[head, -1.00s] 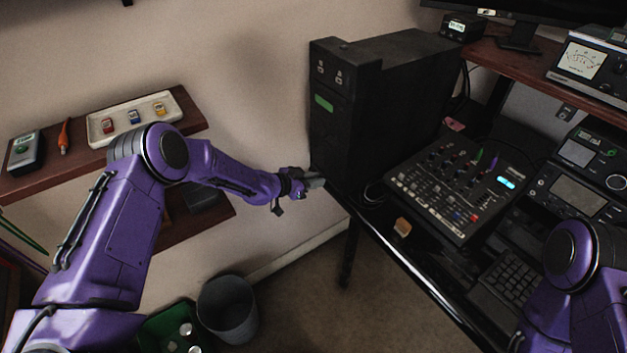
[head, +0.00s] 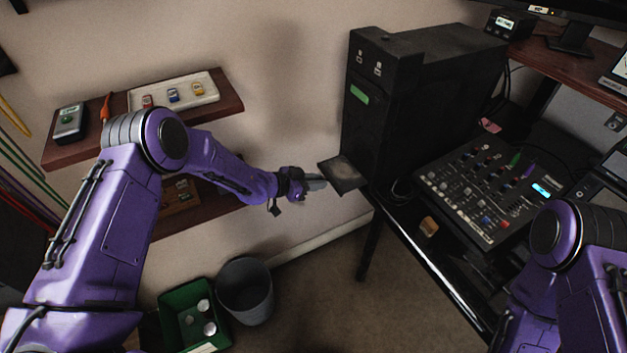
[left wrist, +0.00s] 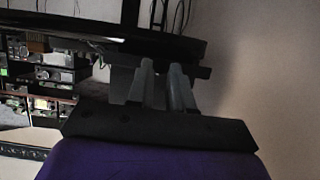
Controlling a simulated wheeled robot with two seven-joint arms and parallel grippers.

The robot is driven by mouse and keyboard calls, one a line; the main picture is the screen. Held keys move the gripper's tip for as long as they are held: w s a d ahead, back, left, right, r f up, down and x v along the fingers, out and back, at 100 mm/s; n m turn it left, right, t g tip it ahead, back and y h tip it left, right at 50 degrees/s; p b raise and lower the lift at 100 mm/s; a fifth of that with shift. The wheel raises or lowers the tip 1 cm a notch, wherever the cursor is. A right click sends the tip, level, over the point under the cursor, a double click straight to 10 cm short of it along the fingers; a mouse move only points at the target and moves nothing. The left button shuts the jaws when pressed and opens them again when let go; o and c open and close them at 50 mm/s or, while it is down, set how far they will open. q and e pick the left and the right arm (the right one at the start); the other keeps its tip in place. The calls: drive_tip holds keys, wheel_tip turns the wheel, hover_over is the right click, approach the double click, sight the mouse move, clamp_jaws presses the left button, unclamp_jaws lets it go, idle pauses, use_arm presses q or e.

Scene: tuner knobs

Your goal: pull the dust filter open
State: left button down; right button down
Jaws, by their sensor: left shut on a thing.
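The black computer tower (head: 425,95) stands on the desk's left end. Its dust filter (head: 343,174), a flat dark tray with a greyish dusty top, sticks out leftward from the bottom of its front. My left gripper (head: 318,184) is shut on the filter's outer edge. In the left wrist view, the two grey fingers (left wrist: 161,82) show close together, with dark shapes at their tips that are hard to tell apart. My right arm shows at the lower right, but its gripper is out of view.
A mixer (head: 490,190) and a small tan block (head: 429,226) are on the desk right of the tower. A wall shelf (head: 218,118) holds a tray of small coloured items. A grey bin (head: 245,290) and green crate (head: 180,296) stand below.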

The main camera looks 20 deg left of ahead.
use_arm(q)
drive_tip(key=c, duration=1)
unclamp_jaws()
drive_tip(key=b+v, duration=0.1)
drive_tip(key=v, duration=0.9)
drive_tip(key=shift+s+a, duration=0.15)
drive_tip(key=shift+a, duration=0.05)
